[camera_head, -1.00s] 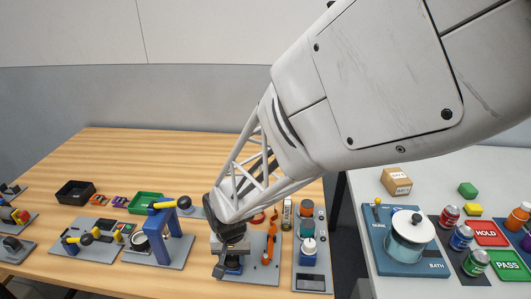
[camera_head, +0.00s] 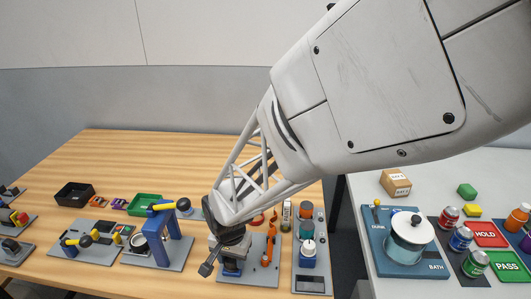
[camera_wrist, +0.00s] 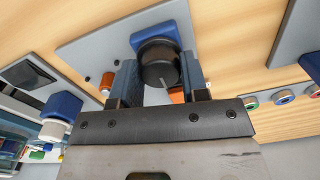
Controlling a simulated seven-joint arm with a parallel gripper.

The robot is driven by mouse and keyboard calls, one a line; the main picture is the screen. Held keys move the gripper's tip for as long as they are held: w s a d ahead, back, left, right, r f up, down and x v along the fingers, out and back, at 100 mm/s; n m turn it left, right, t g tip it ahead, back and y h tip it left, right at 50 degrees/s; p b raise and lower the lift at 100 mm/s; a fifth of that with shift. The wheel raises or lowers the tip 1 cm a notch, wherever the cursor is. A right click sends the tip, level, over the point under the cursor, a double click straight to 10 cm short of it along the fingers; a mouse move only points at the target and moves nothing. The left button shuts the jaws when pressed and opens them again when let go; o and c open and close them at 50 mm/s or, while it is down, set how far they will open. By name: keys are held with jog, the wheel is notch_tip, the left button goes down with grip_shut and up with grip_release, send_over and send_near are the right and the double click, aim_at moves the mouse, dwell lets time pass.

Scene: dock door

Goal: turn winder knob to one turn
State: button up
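The winder knob (camera_wrist: 158,65) is round and black with a pale pointer line that points down toward my gripper in the wrist view. It is mounted on a blue block (camera_wrist: 161,36) on a grey plate (camera_wrist: 95,45). My gripper (camera_wrist: 160,82) has one patterned pad on each side of the knob, and both appear to touch it, so it looks shut on the knob.
An orange-handled tool (camera_head: 269,248) stands right of my gripper on the same plate. A blue stand with a yellow-handled lever (camera_head: 170,205) is close on the left.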

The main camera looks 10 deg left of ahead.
jog(key=o, duration=0.4)
jog(key=shift+r, duration=0.1)
jog(key=shift+r, duration=3.8)
jog(key=shift+d, duration=0.1)
jog(key=shift+w+d+r, duration=0.1)
jog(key=shift+d+r, duration=0.25)
jog(key=shift+d, duration=0.15)
jog(key=s+d+r+t, duration=0.1)
jog(key=s+d+r, duration=0.3)
jog(key=d, duration=0.6)
jog(key=s+d+r+n, duration=0.1)
jog(key=s+d+r, duration=0.2)
jog(key=d, duration=0.7)
jog(key=s+d+r+t, duration=0.1)
jog(key=s+d+r, duration=0.3)
jog(key=d+r, duration=0.3)
jog(key=d, duration=0.4)
jog(key=shift+s+n+t, duration=0.3)
jog(key=shift+s, duration=0.05)
